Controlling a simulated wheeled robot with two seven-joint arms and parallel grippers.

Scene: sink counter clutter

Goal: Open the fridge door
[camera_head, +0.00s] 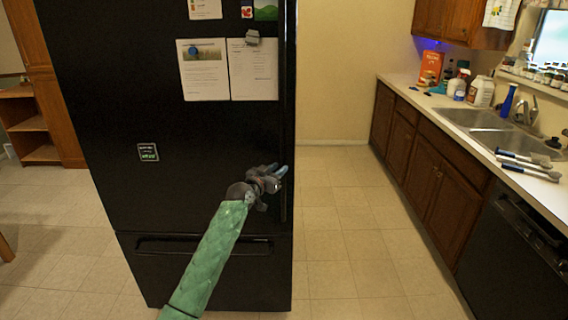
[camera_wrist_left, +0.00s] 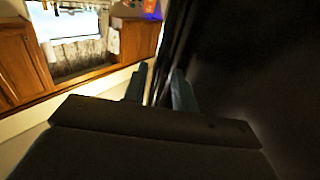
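The black fridge (camera_head: 120,90) stands at left centre in the head view, its tall upper door shut above a lower drawer. A dark vertical handle (camera_head: 284,205) runs along the door's right edge, partly hidden by my gripper. My left gripper (camera_head: 277,171) is at that edge, at handle height, its blue-grey fingertips pointing right. In the left wrist view, the two fingers (camera_wrist_left: 158,88) stand apart, with a dark upright strip between or just beyond them. I cannot tell whether they touch it. The dark fridge front (camera_wrist_left: 250,70) fills the right side there. My right gripper is not in view.
A counter (camera_head: 400,82) with a sink (camera_head: 490,125), bottles and brushes runs along the right, above brown cabinets (camera_head: 430,170) and a black dishwasher (camera_head: 515,255). The tiled floor (camera_head: 345,220) between fridge and counter is clear. Papers (camera_head: 204,70) hang on the fridge door.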

